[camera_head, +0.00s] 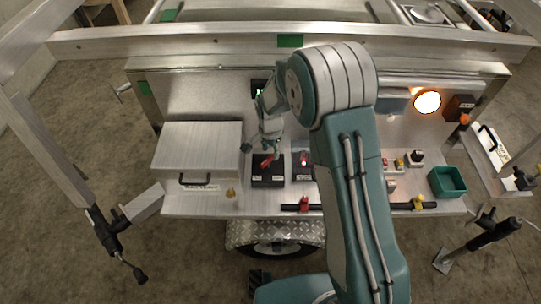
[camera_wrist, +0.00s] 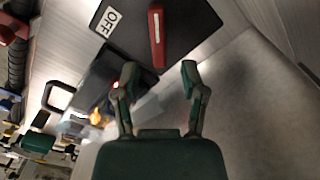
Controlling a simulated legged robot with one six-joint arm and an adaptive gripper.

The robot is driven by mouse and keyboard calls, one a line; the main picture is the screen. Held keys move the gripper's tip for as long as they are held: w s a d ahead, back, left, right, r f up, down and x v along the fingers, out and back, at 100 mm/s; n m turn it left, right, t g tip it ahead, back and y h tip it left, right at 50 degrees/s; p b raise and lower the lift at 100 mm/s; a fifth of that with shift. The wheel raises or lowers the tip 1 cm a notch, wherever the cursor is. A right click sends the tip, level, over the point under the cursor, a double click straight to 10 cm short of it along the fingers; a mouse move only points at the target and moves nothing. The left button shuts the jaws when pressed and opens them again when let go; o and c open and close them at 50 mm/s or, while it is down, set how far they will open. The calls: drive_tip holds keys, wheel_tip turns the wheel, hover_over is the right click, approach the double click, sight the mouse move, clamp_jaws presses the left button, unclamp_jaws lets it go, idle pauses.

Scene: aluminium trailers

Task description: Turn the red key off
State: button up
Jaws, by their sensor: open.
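The red key (camera_wrist: 157,36) is a red handle on a black box face, with a white label reading OFF (camera_wrist: 108,22) beside it in the wrist view. In the head view the red key (camera_head: 266,162) sits on a black box (camera_head: 268,179) on the trailer's panel shelf. My gripper (camera_wrist: 155,75) is open, with its two fingers apart and nothing between them. The key lies just beyond the fingertips, roughly in line with the gap. I cannot tell any contact. In the head view my gripper (camera_head: 268,150) is close to the key and partly blurred together with it.
A second black box with a red light (camera_head: 303,161) stands to the right. A metal case (camera_head: 198,150) is on the left. A lit round lamp (camera_head: 427,102) and a green bin (camera_head: 447,182) are on the right. A dark bar with red and yellow valve handles (camera_head: 358,207) runs along the front.

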sight(271, 157)
drive_tip(key=shift+f, duration=1.65)
clamp_jaws()
